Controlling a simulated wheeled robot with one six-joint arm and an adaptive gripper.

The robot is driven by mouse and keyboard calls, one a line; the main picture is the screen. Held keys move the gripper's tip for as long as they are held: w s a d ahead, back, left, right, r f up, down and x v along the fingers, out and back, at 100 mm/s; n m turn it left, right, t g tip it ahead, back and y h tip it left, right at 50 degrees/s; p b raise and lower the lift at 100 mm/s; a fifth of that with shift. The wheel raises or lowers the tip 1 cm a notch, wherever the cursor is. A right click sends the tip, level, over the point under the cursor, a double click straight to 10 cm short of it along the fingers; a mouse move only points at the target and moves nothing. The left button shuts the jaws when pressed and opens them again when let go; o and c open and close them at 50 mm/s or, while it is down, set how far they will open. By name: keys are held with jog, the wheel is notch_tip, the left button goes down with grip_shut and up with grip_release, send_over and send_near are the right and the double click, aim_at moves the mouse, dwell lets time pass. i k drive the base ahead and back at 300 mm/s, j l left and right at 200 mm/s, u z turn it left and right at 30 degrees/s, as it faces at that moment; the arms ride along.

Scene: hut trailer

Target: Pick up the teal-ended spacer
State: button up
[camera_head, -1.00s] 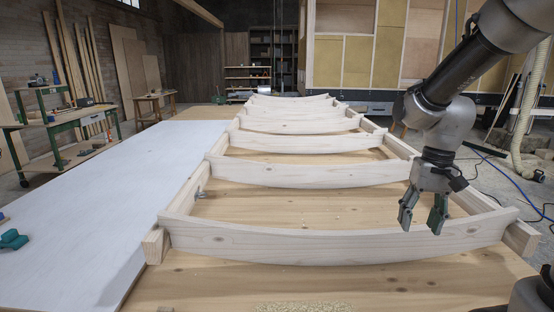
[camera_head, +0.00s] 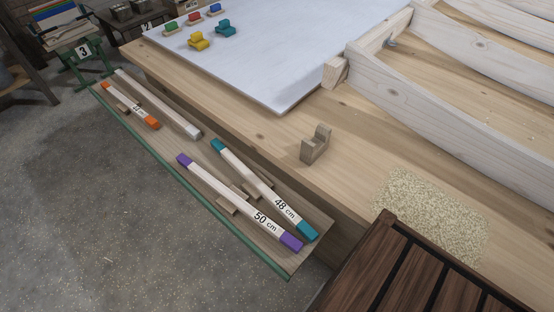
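The teal-ended spacer (camera_head: 251,178) is a pale bar marked "48 cm" with a teal block at each end. It lies on a low green-edged shelf (camera_head: 210,205) along the side of the wooden bench, propped on a small wooden block. The purple-ended spacer (camera_head: 225,193), marked "50 cm", lies beside it on the outer side. An orange-ended spacer (camera_head: 131,106) and a plain pale bar with a greyish end (camera_head: 160,105) lie farther up the shelf. My gripper is not in the current view.
The wooden bench (camera_head: 273,140) stands right beside the shelf and above it. A notched wooden block (camera_head: 316,144), a speckled patch (camera_head: 430,215) and a dark slatted surface (camera_head: 400,275) are nearby. Teal, yellow, red, green and blue pieces rest on the white panel (camera_head: 290,50). Grey floor is open at left.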

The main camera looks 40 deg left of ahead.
aim_at(257, 185)
jog(key=k+j+u, duration=0.1)
jog(key=k+u, duration=0.2)
jog(key=k, duration=0.35)
jog(key=l+u, duration=0.15)
jog(key=u, duration=0.25)
jog(key=i+l+u, duration=0.15)
jog(key=u, duration=0.3)
jog(key=l+u, duration=0.15)
jog(key=u, duration=0.25)
jog(key=l+u, duration=0.2)
jog(key=u, duration=0.2)
jog(key=l, duration=0.2)
jog(key=i+j+z, duration=0.15)
jog(key=j, duration=0.15)
jog(key=i+j+z, duration=0.15)
jog(key=j, duration=0.15)
jog(key=i+j+z, duration=0.15)
jog(key=j, duration=0.2)
jog(key=k, duration=0.05)
